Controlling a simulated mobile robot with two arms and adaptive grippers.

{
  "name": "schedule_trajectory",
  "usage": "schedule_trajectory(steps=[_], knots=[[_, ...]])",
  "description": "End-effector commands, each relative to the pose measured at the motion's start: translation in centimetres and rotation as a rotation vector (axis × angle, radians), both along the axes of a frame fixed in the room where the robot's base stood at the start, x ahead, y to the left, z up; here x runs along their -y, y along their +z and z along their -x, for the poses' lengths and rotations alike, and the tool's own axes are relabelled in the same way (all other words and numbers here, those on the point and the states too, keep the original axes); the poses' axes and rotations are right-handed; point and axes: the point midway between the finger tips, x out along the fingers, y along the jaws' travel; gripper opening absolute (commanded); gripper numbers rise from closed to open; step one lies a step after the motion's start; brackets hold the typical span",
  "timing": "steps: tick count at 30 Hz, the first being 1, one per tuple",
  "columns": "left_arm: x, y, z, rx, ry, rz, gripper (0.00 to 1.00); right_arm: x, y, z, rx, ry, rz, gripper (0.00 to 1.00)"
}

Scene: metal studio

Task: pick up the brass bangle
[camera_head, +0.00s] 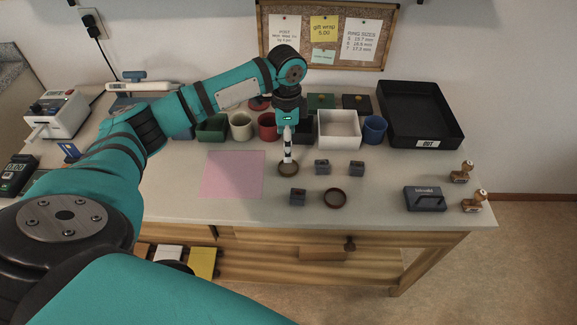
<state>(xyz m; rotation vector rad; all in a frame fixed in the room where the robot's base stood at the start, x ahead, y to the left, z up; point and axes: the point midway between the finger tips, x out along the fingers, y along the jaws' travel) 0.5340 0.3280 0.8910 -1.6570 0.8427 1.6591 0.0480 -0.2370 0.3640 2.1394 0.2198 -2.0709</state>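Two dark brownish rings lie on the light worktop, and I cannot tell from colour which is the brass bangle. One ring (288,174) is directly below my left gripper (288,161). The other ring (335,207) lies nearer the front edge, to the right. My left gripper points straight down, its fingertips at or just above the first ring. The fingers show as one narrow column, so I cannot tell whether they are apart or hold the rim. My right gripper is not in view.
Small grey blocks (298,198) stand close around the rings. A pink mat (232,174) lies left. A green bin (212,129), a white bin (339,123), a blue cup (374,130) and a black tray (428,108) line the back. Stamps (473,204) stand at right.

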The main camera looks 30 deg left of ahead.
Motion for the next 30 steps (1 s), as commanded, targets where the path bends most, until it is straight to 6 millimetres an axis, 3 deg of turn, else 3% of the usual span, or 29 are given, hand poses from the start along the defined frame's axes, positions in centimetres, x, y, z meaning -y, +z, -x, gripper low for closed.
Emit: schedule_trajectory(steps=[3,6,10,14,21,29,30], knots=[[0.0,-1.9,0.0,-0.002,0.001,-0.001,0.81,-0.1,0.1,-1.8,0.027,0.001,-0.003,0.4],[0.0,-2.8,0.0,0.0,0.001,0.0,0.81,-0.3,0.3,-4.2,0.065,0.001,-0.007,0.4],[0.1,-3.5,0.1,-0.001,0.001,-0.001,0.81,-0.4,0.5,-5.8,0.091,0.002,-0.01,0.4],[0.4,-5.2,0.2,-0.002,0.0,0.0,0.81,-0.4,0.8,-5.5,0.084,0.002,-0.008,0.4],[0.4,-8.2,0.3,0.0,0.0,-0.001,0.81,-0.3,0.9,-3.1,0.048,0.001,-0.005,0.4],[0.4,-8.4,0.3,0.002,-0.001,-0.001,0.81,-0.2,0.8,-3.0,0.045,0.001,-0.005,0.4],[0.4,-8.4,0.3,0.002,-0.001,-0.001,0.76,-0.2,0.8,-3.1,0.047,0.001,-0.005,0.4]])
